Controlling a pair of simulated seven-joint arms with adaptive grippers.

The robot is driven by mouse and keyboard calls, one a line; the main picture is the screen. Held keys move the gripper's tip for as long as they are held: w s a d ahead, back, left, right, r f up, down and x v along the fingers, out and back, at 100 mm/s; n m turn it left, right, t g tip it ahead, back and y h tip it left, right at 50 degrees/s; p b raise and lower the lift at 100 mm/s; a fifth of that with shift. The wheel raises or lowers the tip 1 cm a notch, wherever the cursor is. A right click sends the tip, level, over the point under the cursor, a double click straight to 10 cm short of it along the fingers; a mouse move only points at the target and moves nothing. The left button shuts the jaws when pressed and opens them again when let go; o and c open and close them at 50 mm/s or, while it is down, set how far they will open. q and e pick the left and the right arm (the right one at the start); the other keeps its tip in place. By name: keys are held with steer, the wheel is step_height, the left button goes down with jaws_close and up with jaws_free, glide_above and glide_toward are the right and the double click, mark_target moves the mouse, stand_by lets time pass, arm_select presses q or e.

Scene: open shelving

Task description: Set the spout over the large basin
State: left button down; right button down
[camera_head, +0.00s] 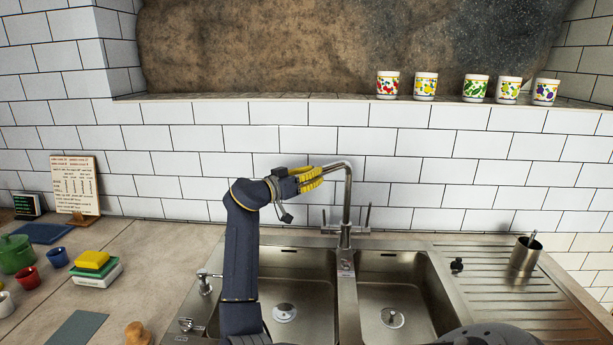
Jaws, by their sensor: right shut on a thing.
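The tap (347,205) stands behind the divider between two steel basins. Its spout (337,166) bends at the top and points left, on the side of the left basin (285,270), which looks the wider one. The right basin (395,275) lies on the other side of the divider. My right gripper (312,178), with yellow finger pads, is shut on the spout's outer end and hides its tip. Its arm rises in front of the left basin and covers part of it. My left gripper is not in view.
A ribbed drainboard with a steel cup (525,257) is at the right. Patterned cups (425,86) line the ledge above. A sponge (92,260), a green pot (15,253) and a recipe board (75,185) stand on the left counter. Tap handles flank the post closely.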

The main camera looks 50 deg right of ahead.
steer(key=shift+f, duration=0.4)
steer(key=c, duration=1.5)
jaws_free()
steer(key=shift+d, duration=0.1)
steer(key=o, duration=0.3)
steer(key=shift+r, duration=0.2)
steer(key=a, duration=0.8)
steer(key=w+a, duration=0.1)
steer(key=a, duration=0.3)
steer(key=shift+w, duration=0.1)
